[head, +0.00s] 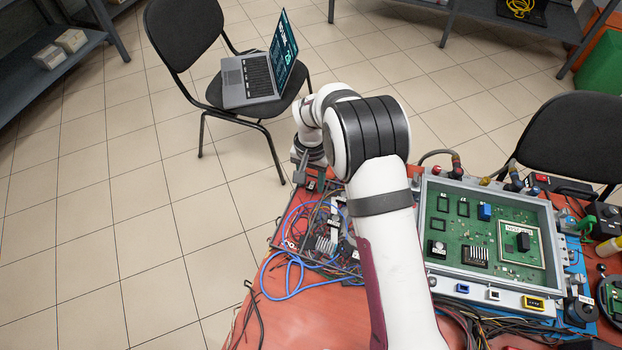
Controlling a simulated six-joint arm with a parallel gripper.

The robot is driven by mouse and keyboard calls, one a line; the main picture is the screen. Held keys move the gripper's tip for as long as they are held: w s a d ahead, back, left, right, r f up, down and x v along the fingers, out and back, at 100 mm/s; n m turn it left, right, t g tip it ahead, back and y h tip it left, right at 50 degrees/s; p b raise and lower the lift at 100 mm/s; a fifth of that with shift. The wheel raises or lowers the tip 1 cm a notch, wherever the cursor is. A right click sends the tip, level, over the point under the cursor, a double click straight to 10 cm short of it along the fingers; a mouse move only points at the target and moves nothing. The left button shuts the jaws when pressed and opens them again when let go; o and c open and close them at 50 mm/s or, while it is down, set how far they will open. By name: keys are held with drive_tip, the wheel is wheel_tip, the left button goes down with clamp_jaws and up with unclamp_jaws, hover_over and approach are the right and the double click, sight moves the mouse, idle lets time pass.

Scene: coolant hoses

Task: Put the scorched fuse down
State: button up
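My gripper (303,170) is small in the head view, at the far left edge of the red table (310,325), beyond the tangle of wires. My arm partly covers the area around it. I cannot tell whether its fingers are open or shut, or whether they hold anything. I cannot make out the scorched fuse; it is hidden or too small to tell. A small dark item with a red spot (311,185) lies just below the gripper, too small to identify.
An open grey case with a green circuit board (463,208) stands right of my arm. Blue cables (290,275) and loose wires cover the table's left part. A chair with a laptop (248,80) stands beyond the table; another black chair (568,135) stands behind the case.

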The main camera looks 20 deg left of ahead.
sight(311, 184)
wheel_tip(311, 184, up, 12)
drive_tip(key=r, duration=0.1)
drive_tip(key=s+d+r+m, duration=0.1)
drive_tip(key=s+d+r, duration=0.1)
drive_tip(key=d+r, duration=0.3)
drive_tip(key=s+d+r+m+y, duration=0.15)
drive_tip(key=s+d+r, duration=0.35)
drive_tip(key=s+d, duration=0.65)
drive_tip(key=s+d+f+m, duration=0.1)
drive_tip(key=s+d, duration=0.2)
drive_tip(key=s, duration=0.3)
drive_tip(key=s+d+f+m, duration=0.1)
drive_tip(key=s+d+m, duration=0.1)
drive_tip(key=s, duration=0.5)
drive_tip(key=shift+s+d+f, duration=0.15)
drive_tip(key=shift+d, duration=0.55)
